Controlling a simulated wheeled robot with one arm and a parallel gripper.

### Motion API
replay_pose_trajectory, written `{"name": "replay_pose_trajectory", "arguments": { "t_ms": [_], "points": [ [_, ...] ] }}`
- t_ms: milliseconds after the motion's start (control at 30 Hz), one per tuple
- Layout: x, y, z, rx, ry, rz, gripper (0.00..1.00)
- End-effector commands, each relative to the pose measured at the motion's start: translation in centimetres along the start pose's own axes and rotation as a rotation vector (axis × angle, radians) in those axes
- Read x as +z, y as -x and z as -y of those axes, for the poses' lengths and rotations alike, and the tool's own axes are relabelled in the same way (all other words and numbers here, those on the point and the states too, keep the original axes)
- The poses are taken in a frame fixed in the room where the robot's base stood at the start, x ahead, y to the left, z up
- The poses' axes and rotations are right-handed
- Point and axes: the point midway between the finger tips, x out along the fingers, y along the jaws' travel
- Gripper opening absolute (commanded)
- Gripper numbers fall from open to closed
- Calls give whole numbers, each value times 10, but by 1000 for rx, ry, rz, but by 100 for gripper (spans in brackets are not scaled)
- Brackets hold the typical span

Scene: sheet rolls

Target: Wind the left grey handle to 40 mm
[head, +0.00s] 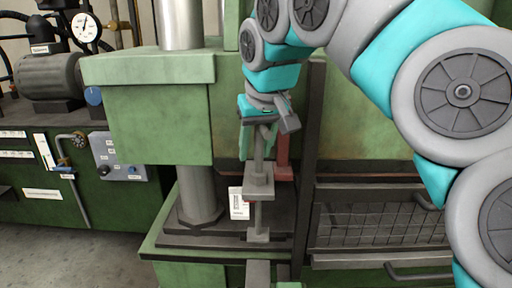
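A grey upright part with a shaft and blocks (259,182) stands at the front of the green machine. It looks like the grey handle, but its top is covered by my gripper. My gripper (266,125) points down at the top of this part, touching it or just in front of it. The fingers are small and overlap the grey metal, so their opening and any hold are unclear. A white label or scale plate (239,203) is just left of the lower shaft; its marks are too small to read.
A red upright part (284,158) stands close right of the grey shaft. A dark post (311,150) and a wire mesh panel (380,222) are further right. A thick grey column (199,194) rises at left under a green block (155,110). A pressure gauge (85,27) is far left.

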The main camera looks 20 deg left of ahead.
Motion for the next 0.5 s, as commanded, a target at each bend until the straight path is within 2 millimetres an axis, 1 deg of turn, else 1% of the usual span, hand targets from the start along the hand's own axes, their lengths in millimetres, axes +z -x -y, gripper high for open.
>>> {"name": "replay_pose_trajectory", "arguments": {
  "t_ms": [333,433,500],
  "points": [
    [0,1,-1,1,-1,0,54],
    [-1,7,-1,1,-2,-1,54],
    [-2,15,-1,1,-3,-5,54]
  ]
}}
